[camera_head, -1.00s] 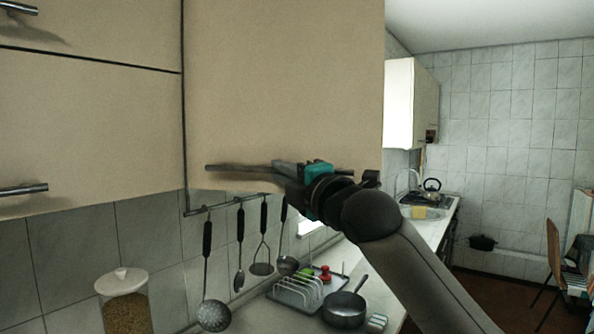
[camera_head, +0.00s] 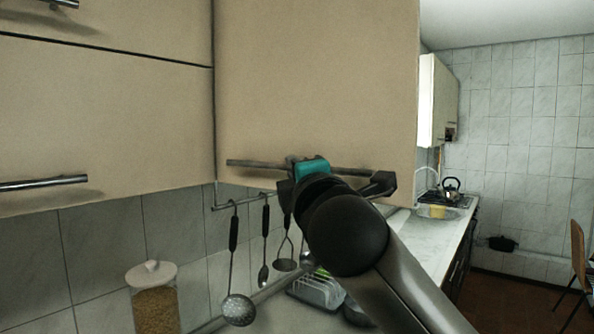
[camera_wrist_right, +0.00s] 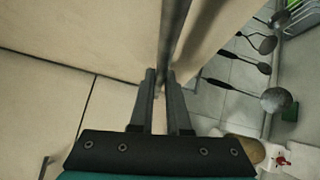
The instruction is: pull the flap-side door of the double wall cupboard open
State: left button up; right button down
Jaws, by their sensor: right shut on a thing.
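The flap-side door (camera_head: 320,80) is a plain beige panel beside the two flaps. It looks shut or nearly so; I cannot tell if there is a small gap. Its metal bar handle (camera_head: 250,163) runs level near the bottom edge. My right gripper (camera_head: 300,170) is shut on the handle near its middle. My dark wrist and forearm hide part of the handle and the door's lower edge. In the right wrist view the bar (camera_wrist_right: 175,35) runs between the two fingers (camera_wrist_right: 160,85). My left gripper is not in view.
Flaps with bar handles (camera_head: 45,183) are at the left. Ladles and other utensils (camera_head: 238,310) hang from a rail below the cupboard. A grain jar (camera_head: 155,305) and a dish rack (camera_head: 318,290) stand on the counter. There is free air right of the door.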

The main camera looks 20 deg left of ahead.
jog(key=c, duration=0.9)
grip_release()
jog(key=b+v, duration=0.3)
jog(key=v, duration=1.2)
jog(key=shift+s+d, duration=0.1)
